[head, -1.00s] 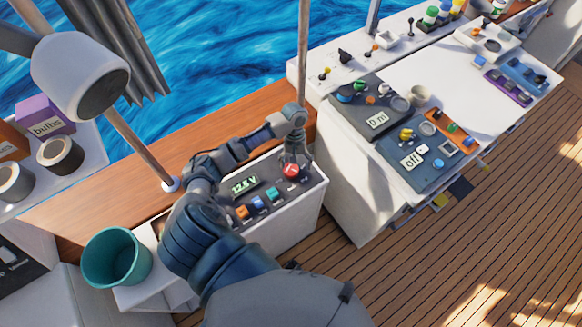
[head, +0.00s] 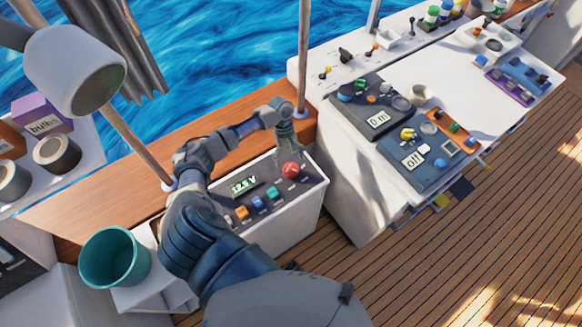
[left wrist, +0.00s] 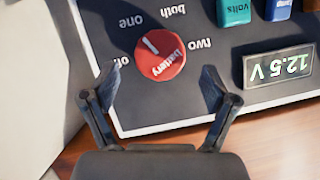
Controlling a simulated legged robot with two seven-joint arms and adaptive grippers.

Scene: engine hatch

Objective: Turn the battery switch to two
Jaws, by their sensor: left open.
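The red round battery switch (head: 291,170) sits near the right end of the dark panel on a white box. In the left wrist view the switch (left wrist: 162,60) shows upside down, with the labels off, one, both and two around it. Its white mark points toward "one". My left gripper (head: 289,152) is just above and behind the switch. In the left wrist view my left gripper (left wrist: 161,77) is open and empty, its fingertips apart at the near side of the knob, not closed on it. My right gripper is not in view.
A display (left wrist: 278,65) reading 12.5 V and several coloured switches share the panel. A teal bucket (head: 114,258) stands at the left. A white console (head: 440,75) with more panels is to the right. A metal pole (head: 302,60) rises behind the panel.

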